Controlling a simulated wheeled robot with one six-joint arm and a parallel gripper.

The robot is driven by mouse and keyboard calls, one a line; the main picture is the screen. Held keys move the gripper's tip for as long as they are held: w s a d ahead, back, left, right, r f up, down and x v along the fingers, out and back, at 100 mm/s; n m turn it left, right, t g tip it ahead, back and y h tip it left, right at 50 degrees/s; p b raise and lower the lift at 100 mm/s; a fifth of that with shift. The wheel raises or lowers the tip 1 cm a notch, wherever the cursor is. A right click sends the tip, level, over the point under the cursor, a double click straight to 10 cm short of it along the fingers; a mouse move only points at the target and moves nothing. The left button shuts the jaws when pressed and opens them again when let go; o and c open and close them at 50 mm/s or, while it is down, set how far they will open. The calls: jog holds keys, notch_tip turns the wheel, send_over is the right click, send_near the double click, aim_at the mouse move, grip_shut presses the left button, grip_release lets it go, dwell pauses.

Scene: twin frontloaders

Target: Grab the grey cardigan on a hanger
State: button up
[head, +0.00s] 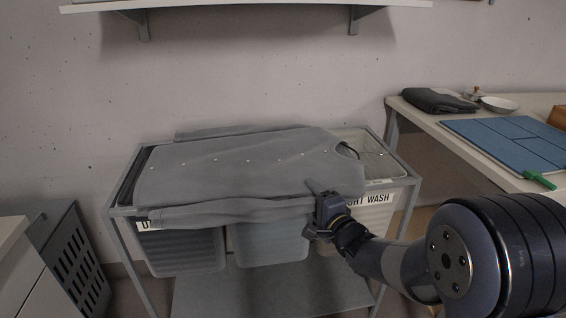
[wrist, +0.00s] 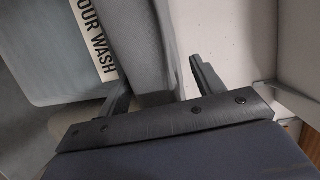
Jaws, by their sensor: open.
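The grey cardigan (head: 240,168) lies flat across the top of a three-bin laundry cart, with a row of small light buttons along it. Its dark collar opening is at the right, where a thin dark piece, perhaps the hanger's hook, shows; the rest of the hanger is hidden. My gripper (head: 323,208) is at the cardigan's near edge, toward its right end. In the wrist view my gripper (wrist: 160,92) is open, and a grey fold of the cardigan (wrist: 149,45) hangs between the fingers. I cannot tell whether either finger touches it.
The cart's metal frame (head: 116,255) holds labelled bins; the right bin (head: 372,213) shows part of "LIGHT WASH". A table (head: 425,118) at the right bears a blue folding board (head: 505,140) and dark folded cloth (head: 438,100). A shelf (head: 250,3) hangs above. A slotted basket (head: 75,260) stands left.

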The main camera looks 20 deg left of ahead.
jog(key=shift+w+a, duration=0.1)
jog(key=shift+a, duration=0.05)
jog(key=c, duration=1.2)
jog(key=shift+r, duration=0.1)
